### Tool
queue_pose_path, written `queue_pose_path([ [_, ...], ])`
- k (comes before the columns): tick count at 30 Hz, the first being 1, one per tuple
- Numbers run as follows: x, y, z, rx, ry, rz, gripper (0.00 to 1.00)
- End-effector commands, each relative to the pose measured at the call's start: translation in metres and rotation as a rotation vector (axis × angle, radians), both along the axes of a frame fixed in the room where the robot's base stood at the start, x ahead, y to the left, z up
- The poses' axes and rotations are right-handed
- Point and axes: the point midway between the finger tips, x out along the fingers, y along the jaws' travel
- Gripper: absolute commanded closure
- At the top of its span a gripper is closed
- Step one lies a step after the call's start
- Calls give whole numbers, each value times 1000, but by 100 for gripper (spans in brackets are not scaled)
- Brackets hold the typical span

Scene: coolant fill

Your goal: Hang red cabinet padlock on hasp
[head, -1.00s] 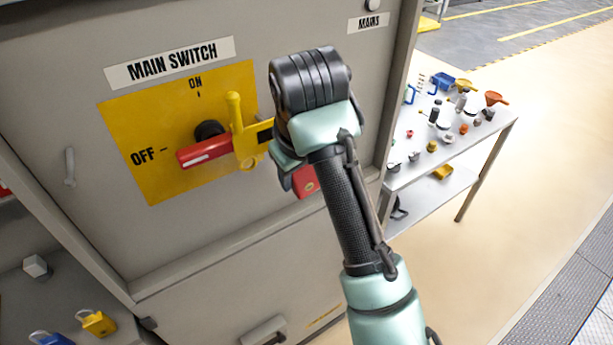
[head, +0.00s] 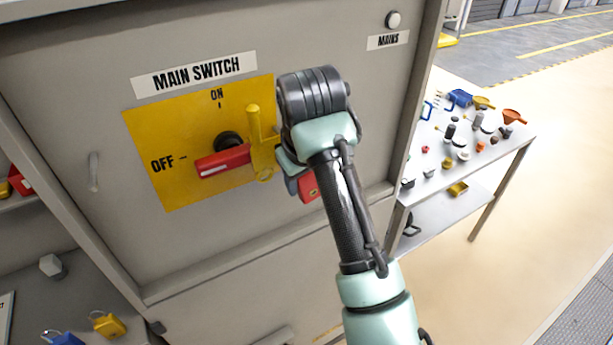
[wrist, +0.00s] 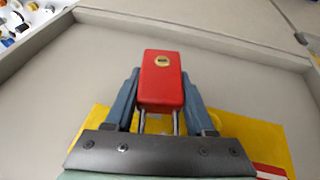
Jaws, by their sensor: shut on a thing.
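My gripper (wrist: 160,95) is shut on the red padlock (wrist: 161,80), with one finger on each side of its body. In the wrist view the shackle legs run from the body toward the gripper's dark bar, and their far end is hidden. In the head view part of the red padlock (head: 308,187) shows below my wrist, right of the yellow hasp (head: 264,158). The hasp stands beside the red switch handle (head: 222,162), which points toward OFF. My wrist hides the gap between padlock and hasp, so I cannot tell whether they touch.
The grey cabinet door (head: 300,245) fills the middle. Yellow (head: 108,324) and blue (head: 64,338) padlocks sit at lower left. A table (head: 480,155) with many small items stands at right, with open floor beyond it.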

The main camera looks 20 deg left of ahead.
Motion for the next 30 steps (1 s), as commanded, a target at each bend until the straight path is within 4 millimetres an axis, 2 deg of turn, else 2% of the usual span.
queue_pose_path([
  [11,-2,1,-5,-4,11,2,100],
  [12,-2,1,-6,-4,12,2,44],
  [18,-2,1,-7,-5,14,3,10],
  [26,-3,1,-8,-6,18,3,10],
  [30,-6,-1,-1,-5,15,3,10],
])
